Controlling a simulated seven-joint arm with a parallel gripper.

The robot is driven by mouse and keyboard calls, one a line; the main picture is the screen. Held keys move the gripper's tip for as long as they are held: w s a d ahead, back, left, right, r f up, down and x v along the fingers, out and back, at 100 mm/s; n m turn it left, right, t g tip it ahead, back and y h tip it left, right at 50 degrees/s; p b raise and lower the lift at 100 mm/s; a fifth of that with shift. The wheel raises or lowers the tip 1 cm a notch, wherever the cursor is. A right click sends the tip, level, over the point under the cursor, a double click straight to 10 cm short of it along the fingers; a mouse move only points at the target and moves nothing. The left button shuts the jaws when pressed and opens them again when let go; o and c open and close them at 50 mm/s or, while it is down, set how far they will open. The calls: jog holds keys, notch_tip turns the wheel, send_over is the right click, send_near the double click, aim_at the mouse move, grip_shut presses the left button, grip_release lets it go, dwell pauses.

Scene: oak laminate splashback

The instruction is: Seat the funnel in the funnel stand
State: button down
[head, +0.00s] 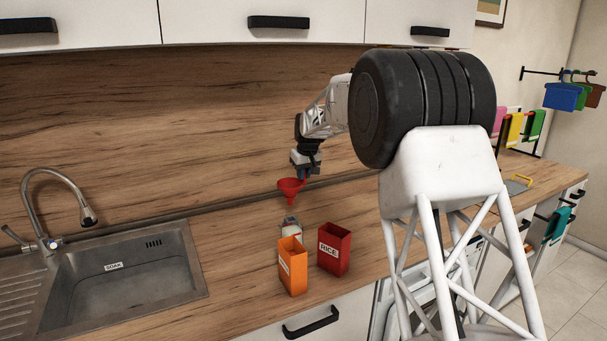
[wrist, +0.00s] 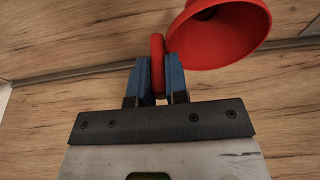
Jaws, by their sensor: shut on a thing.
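The red funnel (head: 291,189) is held in the air above the counter, wide mouth up in the head view. My gripper (head: 303,175) is shut on a red tab at the funnel's side. In the wrist view, the blue fingers of my gripper (wrist: 160,72) pinch this tab, and the funnel's bowl (wrist: 222,38) shows up and to the right. A small pale grey object (head: 290,226) stands on the counter below the funnel, behind the orange box; it may be the funnel stand, but it is partly hidden. The funnel is apart from it.
An orange box (head: 293,268) and a red box labelled RICE (head: 334,250) stand close in front of the grey object. A sink (head: 125,280) with a tap (head: 60,205) lies to the left. The wooden splashback (head: 190,120) is behind. The counter between sink and boxes is clear.

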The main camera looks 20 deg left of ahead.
aim_at(304, 185)
jog(key=shift+f, duration=4.3)
dwell(1.0)
jog(key=c, duration=1.1)
grip_release()
jog(key=shift+o, duration=0.2)
jog(key=shift+r, duration=0.1)
jog(key=v, duration=0.7)
jog(key=shift+r, duration=0.35)
jog(key=shift+s+d, duration=0.15)
